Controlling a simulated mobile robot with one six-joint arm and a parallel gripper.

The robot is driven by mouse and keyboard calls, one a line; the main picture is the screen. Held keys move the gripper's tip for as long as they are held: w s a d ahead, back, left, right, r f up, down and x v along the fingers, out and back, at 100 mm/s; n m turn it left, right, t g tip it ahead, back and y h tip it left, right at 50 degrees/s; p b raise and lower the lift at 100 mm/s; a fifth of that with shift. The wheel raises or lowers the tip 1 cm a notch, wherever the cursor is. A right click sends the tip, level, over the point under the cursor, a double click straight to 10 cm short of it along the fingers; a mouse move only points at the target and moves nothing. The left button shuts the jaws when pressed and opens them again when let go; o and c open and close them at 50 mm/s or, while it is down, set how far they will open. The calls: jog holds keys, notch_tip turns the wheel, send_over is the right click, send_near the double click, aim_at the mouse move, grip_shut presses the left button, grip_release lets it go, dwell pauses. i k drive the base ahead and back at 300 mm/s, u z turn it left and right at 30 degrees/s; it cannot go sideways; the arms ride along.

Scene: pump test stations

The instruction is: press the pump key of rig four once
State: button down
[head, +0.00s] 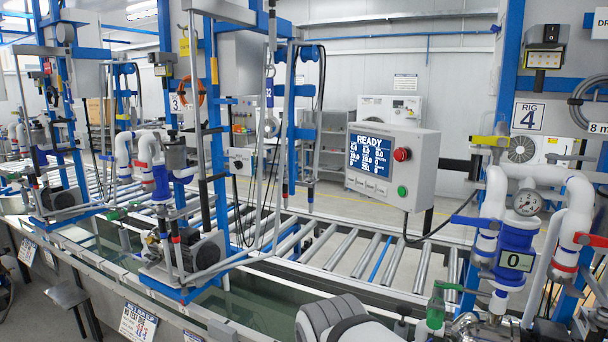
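The grey control box (425,165) stands to the left of the rig four sign (528,116). Its blue screen (369,156) reads READY above rows of figures too small to read surely. A row of small pale keys (367,185) lies under the screen; their labels are not legible, so I cannot tell which is the pump key. A red button (402,154) and a green button (402,191) sit right of the screen. A white and grey part of my arm shows at the bottom middle. My gripper is not in view.
Rig four's blue and white pipework with a gauge (527,202) and a display reading 0 (516,261) stands at the right. A roller conveyor (375,255) runs below the box. Rig three's pump (190,250) stands left. A cable hangs beneath the box.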

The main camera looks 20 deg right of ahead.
aim_at(352, 180)
jog(key=z, duration=0.25)
jog(key=i, duration=1.1)
jog(key=z, duration=0.6)
